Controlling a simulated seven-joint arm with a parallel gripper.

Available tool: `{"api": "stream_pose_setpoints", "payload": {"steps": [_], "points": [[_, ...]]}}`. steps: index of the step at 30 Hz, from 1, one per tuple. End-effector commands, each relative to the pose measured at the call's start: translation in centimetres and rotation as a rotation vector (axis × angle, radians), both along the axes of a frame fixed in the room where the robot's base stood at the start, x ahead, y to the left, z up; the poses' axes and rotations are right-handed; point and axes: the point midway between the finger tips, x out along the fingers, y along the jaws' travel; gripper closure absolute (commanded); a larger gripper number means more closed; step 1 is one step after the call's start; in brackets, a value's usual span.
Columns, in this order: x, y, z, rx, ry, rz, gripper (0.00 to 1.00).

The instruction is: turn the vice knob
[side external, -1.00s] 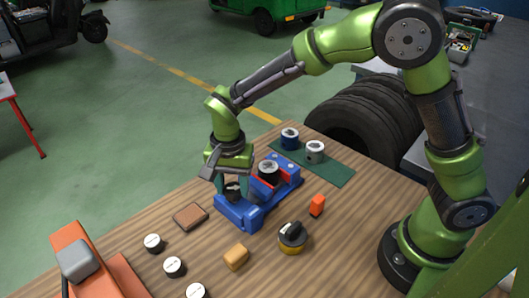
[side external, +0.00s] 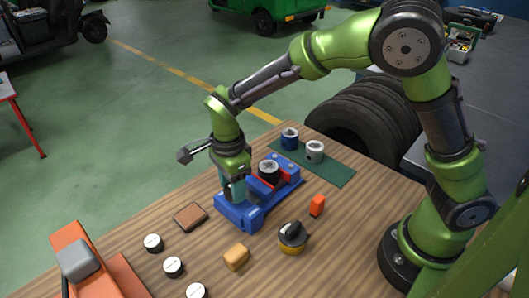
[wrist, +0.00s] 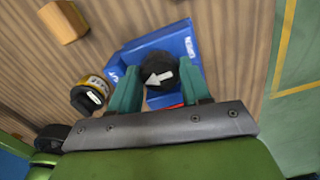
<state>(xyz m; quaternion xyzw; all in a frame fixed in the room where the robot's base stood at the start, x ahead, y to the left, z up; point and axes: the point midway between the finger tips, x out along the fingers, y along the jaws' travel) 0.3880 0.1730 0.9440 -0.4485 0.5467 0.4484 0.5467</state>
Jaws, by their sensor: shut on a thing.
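The blue vice (side external: 238,213) stands on the wooden table. It also fills the middle of the wrist view (wrist: 182,42). The vice knob (wrist: 160,74) is black with a white arrow, which points left in the wrist view. My gripper (wrist: 158,82) is shut on the knob, one teal finger on each side. In the side view my gripper (side external: 233,192) is over the vice's near end and mostly hides the knob.
A black-and-yellow knob (side external: 292,238), an orange block (side external: 317,205), a tan block (side external: 236,257) and a brown pad (side external: 190,216) lie around the vice. Several white-topped pucks (side external: 173,266) are in front. Two cups (side external: 314,151) stand on a green mat (side external: 335,175).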

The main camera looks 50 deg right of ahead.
Motion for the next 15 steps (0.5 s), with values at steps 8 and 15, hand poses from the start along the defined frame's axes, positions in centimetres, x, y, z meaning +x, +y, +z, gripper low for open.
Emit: {"api": "stream_pose_setpoints", "payload": {"steps": [8,15], "points": [[0.09,-0.07,0.2,0.002,-0.002,-0.074,0.83],[0.09,-0.08,0.2,0.002,-0.001,-0.087,0.83]]}}
